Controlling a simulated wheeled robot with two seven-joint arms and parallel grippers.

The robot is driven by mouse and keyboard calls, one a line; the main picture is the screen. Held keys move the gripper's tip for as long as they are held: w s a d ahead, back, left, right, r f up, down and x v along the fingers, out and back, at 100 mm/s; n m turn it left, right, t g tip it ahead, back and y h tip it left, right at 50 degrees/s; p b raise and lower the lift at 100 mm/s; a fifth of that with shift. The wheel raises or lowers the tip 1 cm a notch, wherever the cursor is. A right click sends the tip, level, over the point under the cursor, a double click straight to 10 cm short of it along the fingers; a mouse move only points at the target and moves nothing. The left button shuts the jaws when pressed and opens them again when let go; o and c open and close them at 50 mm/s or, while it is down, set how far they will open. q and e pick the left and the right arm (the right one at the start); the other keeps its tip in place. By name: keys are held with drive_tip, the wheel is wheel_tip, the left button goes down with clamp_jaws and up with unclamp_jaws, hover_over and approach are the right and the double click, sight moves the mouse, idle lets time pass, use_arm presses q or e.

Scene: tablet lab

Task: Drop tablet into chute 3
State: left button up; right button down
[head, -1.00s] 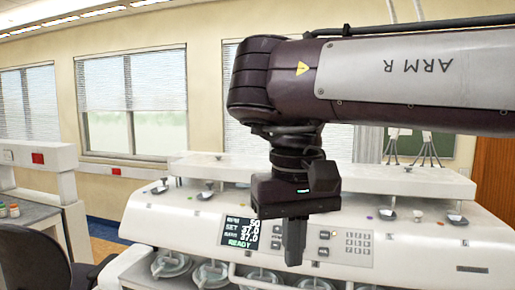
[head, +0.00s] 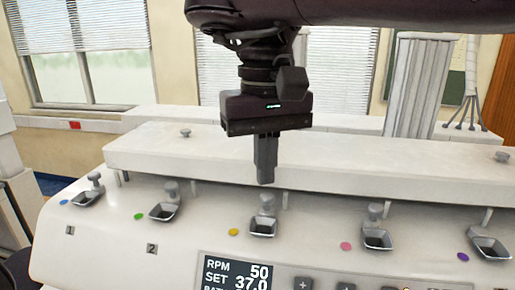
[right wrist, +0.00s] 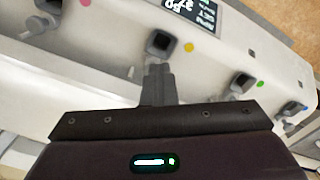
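Chute 3 (head: 263,228) is the third dark square funnel from the left on the white machine, beside a yellow dot. It also shows in the right wrist view (right wrist: 160,43), just beyond the fingertips. My right gripper (head: 266,181) points down, with its fingertips in line with chute 3 and a little above its mouth in the picture. In the right wrist view its fingers (right wrist: 158,70) look closed together. No tablet shows; whether one is hidden between the fingertips I cannot tell. My left gripper is out of view.
Chute 1 (head: 87,198) and chute 2 (head: 163,211) lie to the left, with blue and green dots. Chutes with pink (head: 377,238) and purple (head: 490,247) dots lie to the right. A display (head: 235,272) is below. A raised white ledge (head: 370,176) runs behind the chutes.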

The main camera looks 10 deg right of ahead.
sight(265, 204)
drive_tip(key=shift+s+a+f, duration=0.15)
drive_tip(key=shift+s+f, duration=0.65)
drive_tip(key=shift+f, duration=0.05)
drive_tip(key=f, duration=0.1)
drive_tip(key=w+f, duration=0.1)
drive_tip(key=f, duration=0.1)
drive_tip(key=shift+w+f, duration=0.15)
drive_tip(key=shift+f, duration=0.1)
drive_tip(key=shift+s+f, duration=0.3)
drive_tip(key=shift+f, duration=0.2)
drive_tip(key=shift+w+f, duration=0.1)
drive_tip(key=shift+w, duration=0.1)
drive_tip(key=c, duration=1.7)
unclamp_jaws()
drive_tip(key=shift+s, duration=0.1)
